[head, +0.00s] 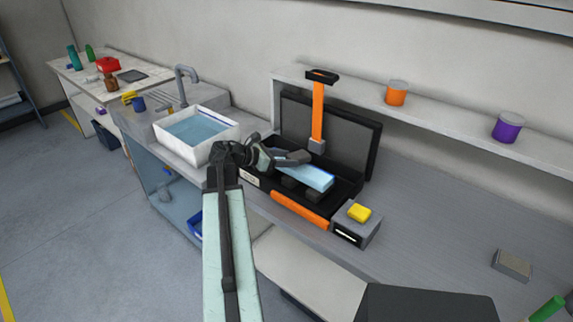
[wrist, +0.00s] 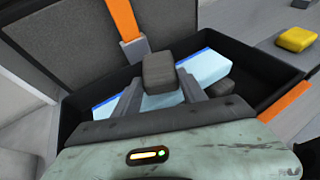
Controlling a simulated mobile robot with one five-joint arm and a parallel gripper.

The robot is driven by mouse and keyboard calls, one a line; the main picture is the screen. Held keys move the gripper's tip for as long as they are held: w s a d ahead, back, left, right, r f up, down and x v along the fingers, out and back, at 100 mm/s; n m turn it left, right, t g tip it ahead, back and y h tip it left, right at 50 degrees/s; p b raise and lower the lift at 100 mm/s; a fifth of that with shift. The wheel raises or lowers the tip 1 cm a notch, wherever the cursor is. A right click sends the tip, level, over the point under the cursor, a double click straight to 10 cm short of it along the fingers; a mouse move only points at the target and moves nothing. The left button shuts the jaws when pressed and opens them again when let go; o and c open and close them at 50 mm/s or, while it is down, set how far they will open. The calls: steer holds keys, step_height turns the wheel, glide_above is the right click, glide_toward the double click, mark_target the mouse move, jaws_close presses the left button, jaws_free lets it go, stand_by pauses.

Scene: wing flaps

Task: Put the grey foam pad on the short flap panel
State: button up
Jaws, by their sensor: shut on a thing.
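My gripper (head: 296,158) reaches over an open black case (head: 372,150) on the bench. In the wrist view its fingers (wrist: 160,88) are shut on a dark grey block, which looks like the grey foam pad (wrist: 158,69). A light blue panel with a darker blue edge (head: 313,177) lies in the case under the gripper. It also shows on both sides of the fingers in the wrist view (wrist: 208,66). I cannot tell whether it is the short flap panel, or whether the pad touches it. The fingers and pad hide its middle.
A yellow block (head: 358,211) sits on a grey box to the right. A white water tub (head: 212,150) stands left. The bench right of the case is mostly clear.

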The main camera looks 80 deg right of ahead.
steer(key=shift+f, duration=0.85)
steer(key=shift+r, duration=0.25)
steer(key=shift+f, duration=0.25)
steer(key=o, duration=1.3)
steer(key=shift+r, duration=0.1)
steer(key=shift+r, duration=0.1)
steer(key=shift+w+a+r+p, duration=0.1)
steer(key=shift+w+r+p, duration=0.1)
steer(key=shift+r+p, duration=0.1)
steer(key=p+v, duration=0.4)
steer(key=v, duration=0.7)
steer(key=shift+w+a+f, duration=0.1)
steer(key=shift+w+a, duration=0.1)
steer(key=shift+a, duration=0.05)
